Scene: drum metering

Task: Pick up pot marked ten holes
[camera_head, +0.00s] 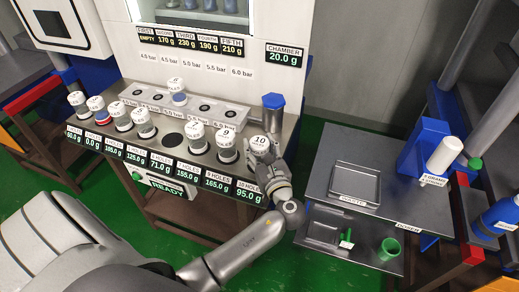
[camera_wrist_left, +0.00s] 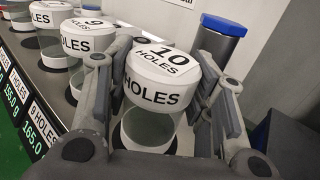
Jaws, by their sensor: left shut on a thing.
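The pot marked 10 holes (camera_wrist_left: 151,93) has a white lid and a clear body with greyish contents low inside. In the head view the pot (camera_head: 262,144) is at the right end of the row on the metal bench. My left gripper (camera_wrist_left: 160,110) has its fingers on both sides of the pot and is shut on it. In the head view the left gripper (camera_head: 265,160) hides most of the pot's body. I cannot tell whether the pot still touches the bench. My right gripper does not show.
The 9 holes pot (camera_head: 226,142) stands close on the left, with several more pots beyond it. A blue-capped cylinder (camera_head: 273,116) stands just behind. Weight displays (camera_head: 249,190) line the bench front. A side table with a waste tray (camera_head: 355,184) is at right.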

